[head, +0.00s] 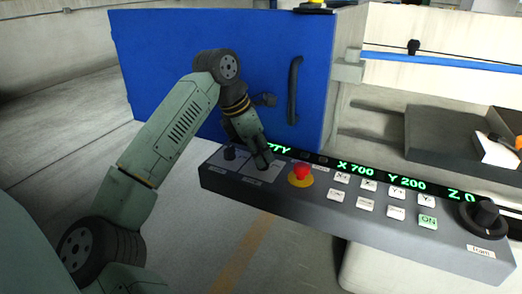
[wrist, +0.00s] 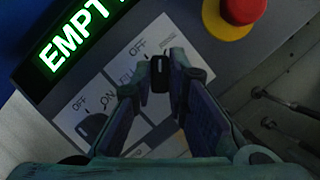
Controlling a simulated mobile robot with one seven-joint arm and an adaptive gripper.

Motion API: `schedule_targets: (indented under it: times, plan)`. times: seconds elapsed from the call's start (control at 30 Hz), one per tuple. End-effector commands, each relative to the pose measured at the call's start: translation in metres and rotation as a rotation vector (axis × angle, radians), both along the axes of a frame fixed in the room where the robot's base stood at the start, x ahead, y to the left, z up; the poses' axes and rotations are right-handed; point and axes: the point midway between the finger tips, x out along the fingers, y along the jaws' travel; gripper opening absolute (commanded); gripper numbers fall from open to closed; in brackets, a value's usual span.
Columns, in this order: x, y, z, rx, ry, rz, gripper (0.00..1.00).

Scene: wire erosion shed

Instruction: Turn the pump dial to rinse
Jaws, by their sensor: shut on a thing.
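My gripper (head: 262,162) points down onto the left part of the grey control panel (head: 222,177). In the wrist view its fingers (wrist: 157,72) are closed on a small black dial (wrist: 160,77) on a white label plate. "OFF" is readable beside this dial; its other markings are partly covered by the fingers, and I cannot tell its exact setting. In the head view my gripper hides the dial. A second black knob (head: 229,152) stands to its left; it also shows in the wrist view (wrist: 93,127), marked OFF and ON.
A red emergency stop (head: 301,174) on a yellow base sits just right of my gripper. Several white buttons, a green ON button (head: 428,221) and a large black knob (head: 486,214) lie further right. A green-lettered display runs along the back; a blue cabinet (head: 165,60) stands behind.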

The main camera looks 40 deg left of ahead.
Motion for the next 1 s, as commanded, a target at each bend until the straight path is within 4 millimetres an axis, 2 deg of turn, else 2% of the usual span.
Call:
schedule_targets:
  times: [0.4,1.0]
  plan:
    - [0.001,0.0011,0.001,0.001,0.001,-0.214,0.0]
    - [0.0009,0.0011,0.0001,0.002,0.0,-0.255,0.0]
